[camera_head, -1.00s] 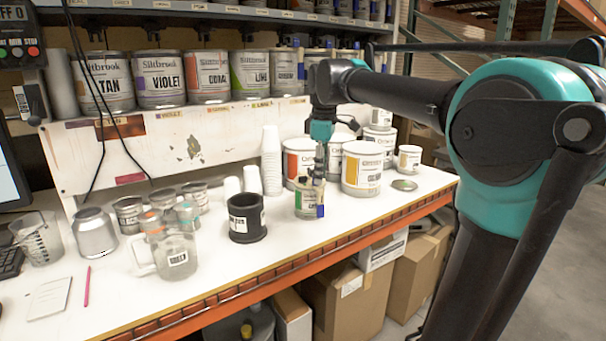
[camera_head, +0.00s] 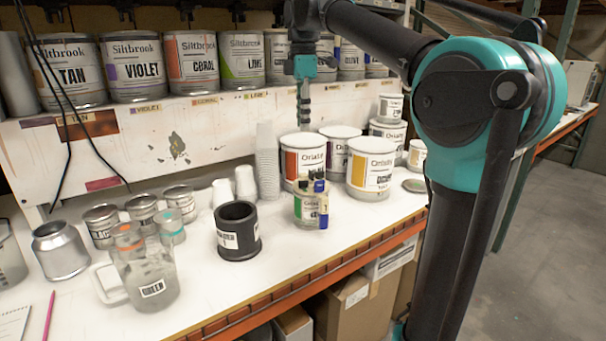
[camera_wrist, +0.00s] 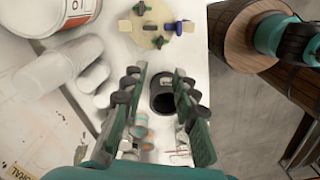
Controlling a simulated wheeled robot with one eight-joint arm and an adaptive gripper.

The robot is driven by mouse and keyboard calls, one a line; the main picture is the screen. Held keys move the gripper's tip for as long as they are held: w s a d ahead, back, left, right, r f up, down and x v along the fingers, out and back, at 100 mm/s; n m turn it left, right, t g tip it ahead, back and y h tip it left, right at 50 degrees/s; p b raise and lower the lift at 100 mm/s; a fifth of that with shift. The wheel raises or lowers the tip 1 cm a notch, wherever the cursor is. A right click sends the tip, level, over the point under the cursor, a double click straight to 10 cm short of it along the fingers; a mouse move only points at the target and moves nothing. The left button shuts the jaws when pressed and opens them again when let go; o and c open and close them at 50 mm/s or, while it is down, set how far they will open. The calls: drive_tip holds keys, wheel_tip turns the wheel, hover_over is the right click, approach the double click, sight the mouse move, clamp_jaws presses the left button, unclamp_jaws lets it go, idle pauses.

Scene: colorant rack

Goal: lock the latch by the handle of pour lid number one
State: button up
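A small can (camera_head: 309,208) with a green-and-white label stands on the white bench. On its top is a lid with dark knobs and a blue upright part (camera_head: 321,203) at its right side. In the wrist view the pale round lid (camera_wrist: 150,32) shows near the top, with green and dark fittings around it and a blue piece (camera_wrist: 184,26) at its right. I cannot tell the latch state or read any lid number. My gripper (camera_head: 304,122) hangs above and behind the can, apart from it. In the wrist view its fingers (camera_wrist: 160,78) are spread with nothing between them.
A black cylinder (camera_head: 238,233) stands left of the can. White Orisite cans (camera_head: 369,170) stand close behind and right. Stacked cups (camera_head: 267,165), small tins (camera_head: 142,213) and a clear jug (camera_head: 148,280) are to the left. Paint cans (camera_head: 188,68) line the shelf above.

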sight(303, 184)
wheel_tip(303, 184, down, 17)
drive_tip(key=shift+f, duration=0.1)
idle(0.4)
drive_tip(key=shift+c, duration=0.3)
clamp_jaws()
